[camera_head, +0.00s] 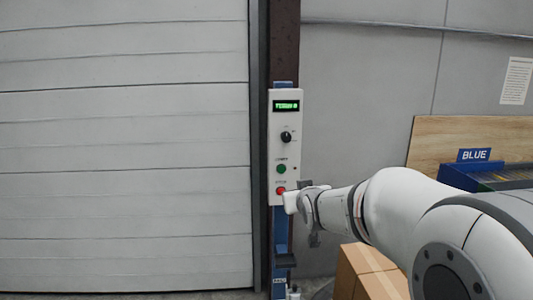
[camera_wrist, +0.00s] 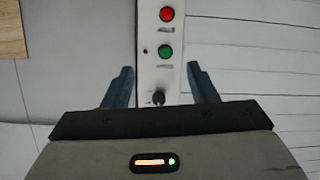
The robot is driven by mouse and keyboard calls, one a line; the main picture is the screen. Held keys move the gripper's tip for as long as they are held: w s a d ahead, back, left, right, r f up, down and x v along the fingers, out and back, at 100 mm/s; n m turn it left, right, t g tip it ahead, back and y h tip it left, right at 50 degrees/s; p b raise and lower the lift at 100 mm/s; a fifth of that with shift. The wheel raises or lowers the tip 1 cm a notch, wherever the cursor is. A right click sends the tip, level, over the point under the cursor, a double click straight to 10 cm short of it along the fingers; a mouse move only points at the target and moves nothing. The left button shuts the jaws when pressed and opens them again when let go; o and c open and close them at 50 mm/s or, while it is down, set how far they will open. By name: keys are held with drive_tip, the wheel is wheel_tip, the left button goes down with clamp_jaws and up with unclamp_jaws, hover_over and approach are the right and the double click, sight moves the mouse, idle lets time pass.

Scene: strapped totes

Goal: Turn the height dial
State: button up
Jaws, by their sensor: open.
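The height dial is a black knob (camera_head: 286,137) on a pale control panel (camera_head: 274,160), below a green-lit display (camera_head: 286,106). In the wrist view the panel appears upside down, and the dial (camera_wrist: 158,97) is low in the picture, close to the gripper's dark body. My gripper (camera_wrist: 160,70) is open and empty, with one finger on each side of the panel in that view. In the head view my gripper (camera_head: 309,212) is by the panel's lower right, below the dial. Whether it touches the panel cannot be told.
A green button (camera_head: 281,169) and a red button (camera_head: 281,191) sit below the dial. A shuttered door (camera_head: 125,130) is to the left. Cardboard boxes (camera_head: 368,270) stand below my arm. A blue bin with a BLUE sign (camera_head: 474,155) is at right.

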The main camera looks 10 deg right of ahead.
sight(287, 139)
drive_tip(key=w+r+t, duration=0.2)
drive_tip(key=w, duration=0.4)
drive_tip(key=w+r+t+b, duration=0.1)
drive_tip(key=w+r+t, duration=0.2)
drive_tip(key=w, duration=0.3)
drive_tip(key=w+r+n+t, duration=0.1)
drive_tip(key=w+r+t, duration=0.2)
drive_tip(key=w, duration=0.3)
drive_tip(key=shift+w+a+r, duration=0.1)
drive_tip(key=shift+w+r, duration=0.1)
drive_tip(key=shift+c, duration=0.5)
